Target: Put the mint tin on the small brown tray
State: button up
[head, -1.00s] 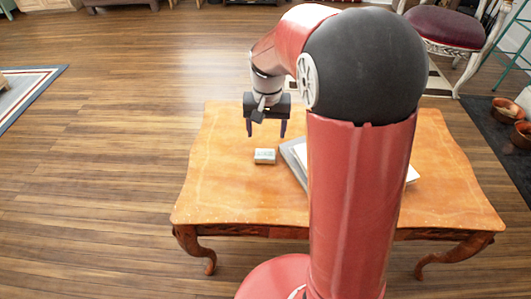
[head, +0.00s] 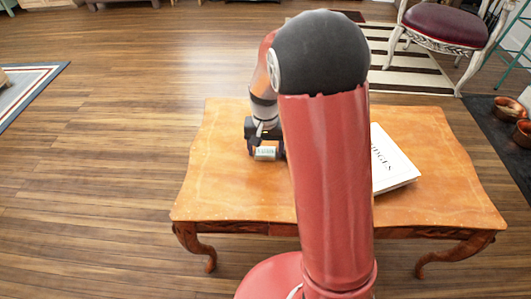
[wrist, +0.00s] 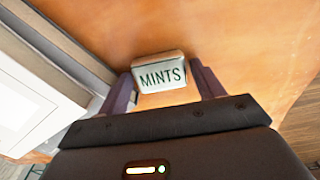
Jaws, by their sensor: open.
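The mint tin (wrist: 160,73), a small pale box with MINTS in dark letters, lies flat on the wooden table. It also shows in the head view (head: 265,154), left of my arm. My gripper (wrist: 161,80) is open, with one finger at each side of the tin. A narrow gap seems to show at each side, and the tin is not gripped. In the head view my gripper (head: 266,150) is low at the tin. I see no small brown tray in either view; my arm hides part of the table.
A white book (head: 393,162) lies on the table (head: 225,195) right of my arm. In the wrist view, a grey-edged flat stack with a white top (wrist: 40,80) is close to the left finger. The table's left part is clear.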

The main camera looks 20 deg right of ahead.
jog(key=shift+c, duration=0.5)
jog(key=c, duration=0.7)
jog(key=shift+r, duration=0.1)
